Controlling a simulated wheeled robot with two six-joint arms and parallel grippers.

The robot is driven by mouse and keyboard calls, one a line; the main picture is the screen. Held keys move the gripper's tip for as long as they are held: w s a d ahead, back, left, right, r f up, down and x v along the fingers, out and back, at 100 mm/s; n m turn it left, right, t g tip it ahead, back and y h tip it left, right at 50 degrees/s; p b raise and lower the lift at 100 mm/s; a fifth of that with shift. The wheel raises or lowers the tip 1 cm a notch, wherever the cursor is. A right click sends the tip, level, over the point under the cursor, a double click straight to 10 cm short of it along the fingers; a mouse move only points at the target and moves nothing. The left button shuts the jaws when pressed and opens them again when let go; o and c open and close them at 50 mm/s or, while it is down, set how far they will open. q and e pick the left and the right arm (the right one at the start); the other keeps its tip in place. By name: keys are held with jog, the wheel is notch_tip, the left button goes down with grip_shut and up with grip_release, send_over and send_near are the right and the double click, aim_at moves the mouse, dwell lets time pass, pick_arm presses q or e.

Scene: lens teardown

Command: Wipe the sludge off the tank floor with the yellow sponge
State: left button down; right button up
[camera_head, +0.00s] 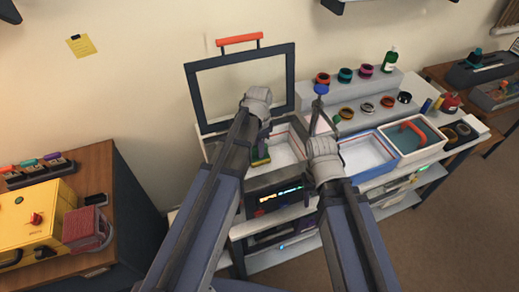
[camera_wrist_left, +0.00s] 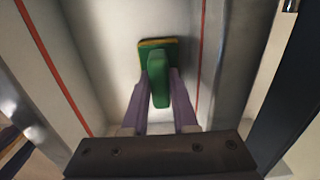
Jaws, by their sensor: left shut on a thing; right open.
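My left gripper (camera_wrist_left: 158,105) is shut on the green handle of the yellow sponge (camera_wrist_left: 146,42), one purple finger on each side. The sponge has a green upper side and a thin yellow edge. It is inside the tank, above or on the pale tank floor (camera_wrist_left: 112,40); I cannot tell whether it touches. In the head view the sponge (camera_head: 261,158) is at the left part of the tank (camera_head: 292,128), partly hidden by my left arm. I can make out no clear sludge; the arm and gripper hide part of the floor. My right gripper (camera_head: 317,112) is open, raised right of the tank.
The tank's lid (camera_head: 290,80) with an orange handle (camera_head: 238,40) stands open behind. A blue-rimmed white tray (camera_head: 372,152) and a basin with an orange-handled thing (camera_head: 412,132) are to the right. Stepped shelves with several lens rings stand behind them.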

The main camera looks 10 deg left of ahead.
pick_arm(q)
jog(key=shift+w+d, duration=0.4)
jog(key=shift+d, duration=0.45)
jog(key=shift+s+d, duration=0.4)
jog(key=shift+s, duration=0.25)
jog(key=shift+s+d, duration=0.4)
jog(key=shift+s, duration=0.2)
jog(key=shift+s+d, duration=0.35)
jog(key=shift+s, duration=0.05)
jog(key=shift+s+d+r, duration=0.1)
jog(key=shift+s+d, duration=0.35)
jog(key=shift+s, duration=0.3)
jog(key=shift+s+d, duration=0.45)
jog(key=shift+s, duration=0.25)
jog(key=shift+w+r, duration=0.1)
jog(key=shift+r, duration=0.05)
notch_tip(320, 180, up, 6)
jog(key=p, duration=0.6)
